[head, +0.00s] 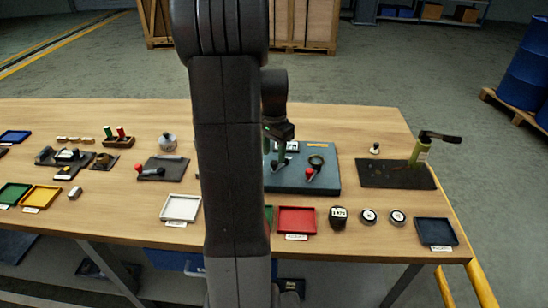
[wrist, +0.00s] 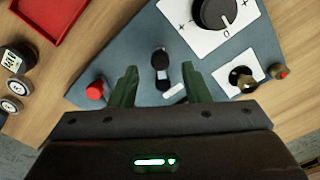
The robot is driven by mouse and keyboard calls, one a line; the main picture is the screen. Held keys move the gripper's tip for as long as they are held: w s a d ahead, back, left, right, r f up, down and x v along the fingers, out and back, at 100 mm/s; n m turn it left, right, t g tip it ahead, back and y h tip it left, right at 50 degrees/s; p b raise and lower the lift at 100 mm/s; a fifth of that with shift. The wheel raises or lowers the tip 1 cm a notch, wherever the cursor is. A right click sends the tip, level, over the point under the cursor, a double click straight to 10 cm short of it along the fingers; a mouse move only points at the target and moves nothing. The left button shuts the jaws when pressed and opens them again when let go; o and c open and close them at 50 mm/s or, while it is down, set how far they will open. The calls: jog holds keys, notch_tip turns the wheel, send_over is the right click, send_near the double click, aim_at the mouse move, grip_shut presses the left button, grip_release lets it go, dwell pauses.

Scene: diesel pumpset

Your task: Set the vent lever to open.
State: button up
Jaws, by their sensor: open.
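A blue-grey panel (head: 328,182) lies on the table and fills much of the wrist view (wrist: 125,45). A small black lever (wrist: 160,62) with a rounded end stands on it, beside a small white label (wrist: 175,93). No readable marking shows which part is the vent lever. My gripper (wrist: 160,72) is open, its green fingers on either side of the black lever; contact is not visible. In the head view my gripper (head: 281,152) is over the panel, partly hidden by my arm. A red knob (wrist: 95,91) is left of the fingers.
A black dial (wrist: 215,12) and an olive knob (wrist: 242,78) on a white plate are on the panel. A red tray (head: 297,219) and a black counter (head: 338,217) are nearer me. A green-handled tool (head: 420,150) stands on a dark mat at right.

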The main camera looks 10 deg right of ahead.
jog(key=shift+f, duration=1.5)
jog(key=shift+c, duration=0.2)
grip_shut()
jog(key=shift+s+d+n, duration=0.3)
jog(key=shift+n, duration=0.6)
jog(key=shift+s+d+n, duration=0.3)
jog(key=shift+n, duration=0.6)
jog(key=shift+o, duration=0.2)
grip_release()
notch_tip(320, 180, up, 14)
